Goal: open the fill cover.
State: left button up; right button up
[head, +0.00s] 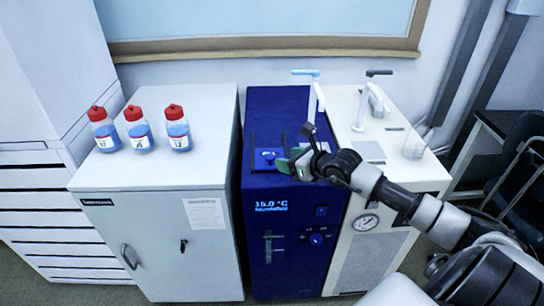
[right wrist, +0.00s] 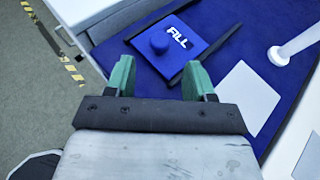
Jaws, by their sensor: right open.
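The fill cover (right wrist: 172,48) is a blue square plate with a round knob and the white word FILL, lying flat on top of the dark blue unit. In the head view the fill cover (head: 268,158) is near the unit's front top edge. My right gripper (right wrist: 160,76) is open and empty, its green fingers pointing at the cover's near side, apart from the knob as far as I can see. In the head view the right gripper (head: 291,163) is at the cover's right side. My left gripper is out of view.
The blue unit (head: 284,110) stands between a grey cabinet (head: 150,230) with several red-capped bottles and a white unit (head: 350,250) with a gauge. White upright fittings (head: 318,95) rise behind the cover. A beaker (head: 415,143) stands on the white unit.

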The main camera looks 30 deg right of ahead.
aim_at(272, 157)
jog(key=x, duration=0.7)
jog(key=shift+s, duration=0.1)
jog(key=shift+c, duration=0.3)
grip_shut()
